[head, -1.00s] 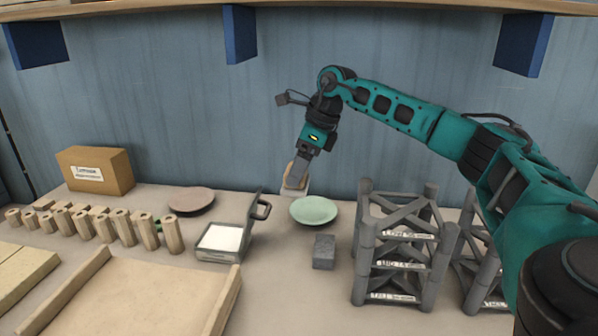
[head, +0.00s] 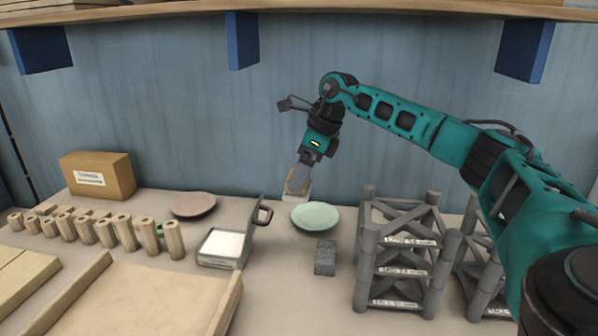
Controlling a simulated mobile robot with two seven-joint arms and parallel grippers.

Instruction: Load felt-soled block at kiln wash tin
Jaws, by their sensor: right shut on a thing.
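The felt-soled block (head: 296,190) is a tan wooden block with a pale sole underneath. My right gripper (head: 300,180) is shut on it and holds it behind and slightly left of the green plate, with the sole facing down. I cannot tell whether the sole touches the table. The kiln wash tin (head: 222,245) is a shallow grey rectangular tin with white contents. Its hinged lid (head: 255,225) stands open on its right side. The block is apart from the tin, to the right of it and farther back. My left gripper is not in view.
A green plate (head: 315,216) and a dark grey block (head: 325,258) lie right of the tin. Grey labelled racks (head: 402,255) stand farther right. A brown plate (head: 193,204), a cardboard box (head: 97,175), several wooden posts (head: 173,240) and a wooden tray (head: 130,300) are left.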

